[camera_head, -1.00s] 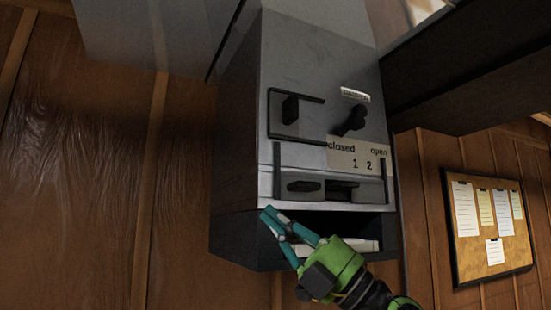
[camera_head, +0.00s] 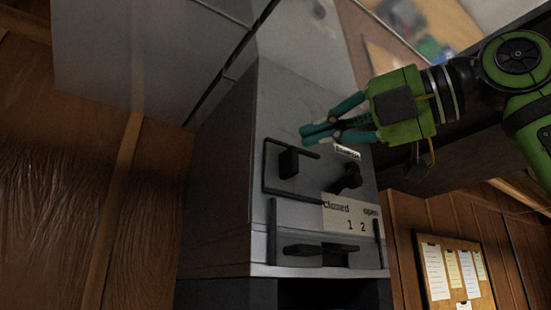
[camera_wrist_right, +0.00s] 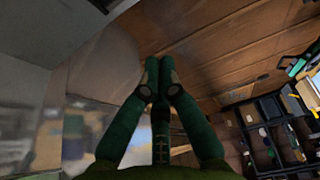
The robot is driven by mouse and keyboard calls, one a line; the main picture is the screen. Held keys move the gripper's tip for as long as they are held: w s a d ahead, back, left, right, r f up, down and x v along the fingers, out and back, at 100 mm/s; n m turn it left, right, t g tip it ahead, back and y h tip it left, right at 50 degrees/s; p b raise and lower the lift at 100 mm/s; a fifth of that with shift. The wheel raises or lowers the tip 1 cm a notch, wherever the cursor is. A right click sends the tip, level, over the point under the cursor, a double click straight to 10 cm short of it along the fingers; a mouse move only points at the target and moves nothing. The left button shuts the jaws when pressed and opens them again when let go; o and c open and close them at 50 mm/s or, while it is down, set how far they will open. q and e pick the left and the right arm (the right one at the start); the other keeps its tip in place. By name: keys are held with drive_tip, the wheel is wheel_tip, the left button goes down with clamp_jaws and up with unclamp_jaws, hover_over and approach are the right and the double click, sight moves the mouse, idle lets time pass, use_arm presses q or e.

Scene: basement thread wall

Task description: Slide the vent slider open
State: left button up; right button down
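A grey metal box (camera_head: 225,150) hangs on the wall in the head view. A square black knob (camera_head: 288,163) sits in a dark bracket at its upper left, with a dark turn knob (camera_head: 348,178) to the right. A label (camera_head: 350,216) reads "closed", "open", "1 2". Below it, a flat black handle (camera_head: 318,250) lies between two upright dark bars; I cannot tell for certain which part is the vent slider. My right gripper (camera_head: 304,136) points left over the upper face, above the square knob, apparently touching nothing. Its teal fingertips meet in the wrist view (camera_wrist_right: 158,62). My left gripper is out of view.
A small "DAMPER" label (camera_head: 347,152) is under the right gripper. A dark open compartment (camera_head: 325,294) is below the panel. A cork board (camera_head: 450,265) with papers hangs at right. A dark shelf unit (camera_wrist_right: 265,135) shows in the wrist view.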

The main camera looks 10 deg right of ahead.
drive_tip(key=shift+s+d+r+m+t+h, duration=0.2)
drive_tip(key=shift+s+d+m+t+h, duration=0.1)
drive_tip(key=shift+d+h, duration=0.15)
drive_tip(key=shift+d, duration=0.2)
